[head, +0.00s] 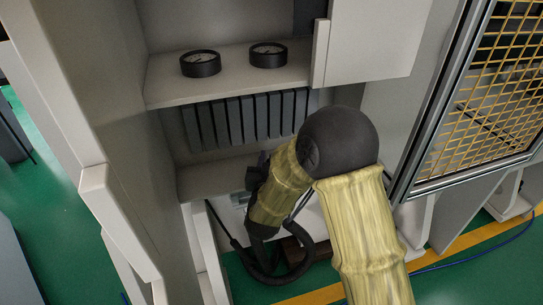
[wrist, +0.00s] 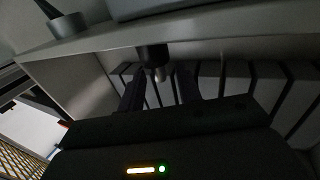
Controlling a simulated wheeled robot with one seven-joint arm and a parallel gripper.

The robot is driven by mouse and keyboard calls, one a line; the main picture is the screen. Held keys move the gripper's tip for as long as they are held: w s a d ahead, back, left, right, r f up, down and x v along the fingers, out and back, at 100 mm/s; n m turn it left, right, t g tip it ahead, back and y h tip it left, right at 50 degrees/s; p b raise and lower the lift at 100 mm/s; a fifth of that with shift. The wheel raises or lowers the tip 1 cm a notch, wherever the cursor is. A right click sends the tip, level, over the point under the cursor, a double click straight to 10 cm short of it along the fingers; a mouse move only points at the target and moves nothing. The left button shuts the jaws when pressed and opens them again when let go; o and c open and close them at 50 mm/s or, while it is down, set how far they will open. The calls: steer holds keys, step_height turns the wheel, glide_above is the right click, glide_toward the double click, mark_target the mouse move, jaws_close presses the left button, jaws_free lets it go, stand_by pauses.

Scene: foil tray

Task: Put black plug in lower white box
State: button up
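A black plug-like cylinder with a paler metal tip (wrist: 155,57) shows in the wrist view, just under a shelf edge. My gripper (wrist: 162,80) has its two dark fingers apart, with the cylinder's tip in line with the gap between them. I see no clear contact between fingers and cylinder. In the head view my gripper end (head: 253,180) is inside the white cabinet, low and partly hidden by my arm. The plug cannot be made out there. A white lower compartment (head: 205,183) lies below the grey slotted panel; I cannot tell if it is the lower white box.
An open white door (head: 372,45) is at upper right. A yellow mesh guard (head: 495,85) stands at right. Green floor (head: 60,195) lies at left.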

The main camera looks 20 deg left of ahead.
steer(key=s+d, duration=0.1)
steer(key=s, duration=0.9)
steer(key=shift+s+d, duration=0.25)
steer(key=shift+d, duration=0.05)
steer(key=shift+w, duration=0.1)
steer(key=w+d+f+g, duration=0.3)
steer(key=d+g, duration=0.4)
steer(key=d, duration=0.5)
steer(key=s+d+f+m+g+h, duration=0.1)
steer(key=s+d+g+h, duration=0.1)
steer(key=s+d+g, duration=0.6)
steer(key=s+d, duration=0.5)
steer(key=d, duration=0.4)
steer(key=shift+d+m+h, duration=0.2)
steer(key=shift+m+h, duration=0.2)
